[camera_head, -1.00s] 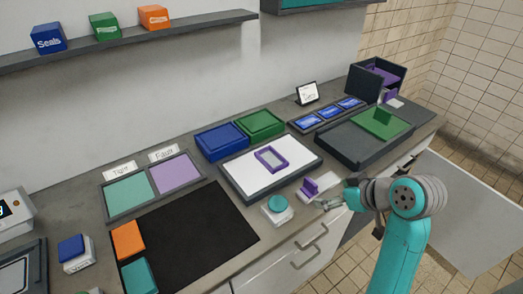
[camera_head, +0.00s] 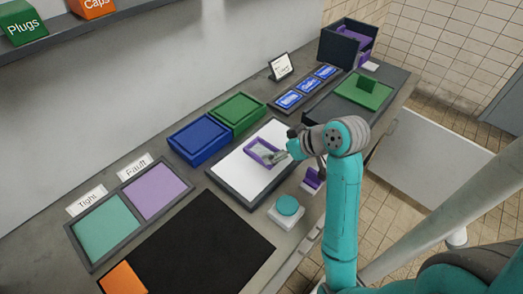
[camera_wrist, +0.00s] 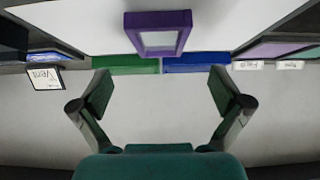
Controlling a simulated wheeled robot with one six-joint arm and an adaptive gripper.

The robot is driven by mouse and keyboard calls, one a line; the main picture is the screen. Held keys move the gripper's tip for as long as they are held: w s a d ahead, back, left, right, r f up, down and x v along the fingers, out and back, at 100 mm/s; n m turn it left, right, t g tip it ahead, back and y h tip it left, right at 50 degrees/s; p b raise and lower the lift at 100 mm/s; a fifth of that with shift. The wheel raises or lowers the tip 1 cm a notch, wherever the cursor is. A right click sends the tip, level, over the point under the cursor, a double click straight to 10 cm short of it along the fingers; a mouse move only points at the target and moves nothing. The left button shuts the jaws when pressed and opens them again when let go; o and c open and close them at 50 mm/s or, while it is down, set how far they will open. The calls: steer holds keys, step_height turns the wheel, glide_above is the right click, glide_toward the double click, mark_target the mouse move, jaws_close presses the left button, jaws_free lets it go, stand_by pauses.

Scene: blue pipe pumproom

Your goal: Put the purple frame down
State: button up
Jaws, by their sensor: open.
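The purple frame (camera_head: 252,145) lies on the white panel of a dark-rimmed tray (camera_head: 232,194) in the head view. My gripper (camera_head: 276,156) is just over the frame's right side there and hides part of it. In the wrist view, the purple frame (camera_wrist: 186,18) is at the top centre, beyond the fingertips. My gripper (camera_wrist: 160,92) has its two fingers spread wide with nothing between them. Whether a finger touches the frame cannot be told from the head view.
A blue box (camera_head: 199,140) and a green box (camera_head: 238,113) stand behind the tray. A white block with a round teal button (camera_head: 287,205) and a purple-handled piece (camera_head: 313,180) sit in front. A black mat (camera_head: 205,250) lies to the left.

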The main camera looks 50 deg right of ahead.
mark_target(264, 151)
steer(key=shift+x, duration=3.35)
steer(key=c, duration=1.3)
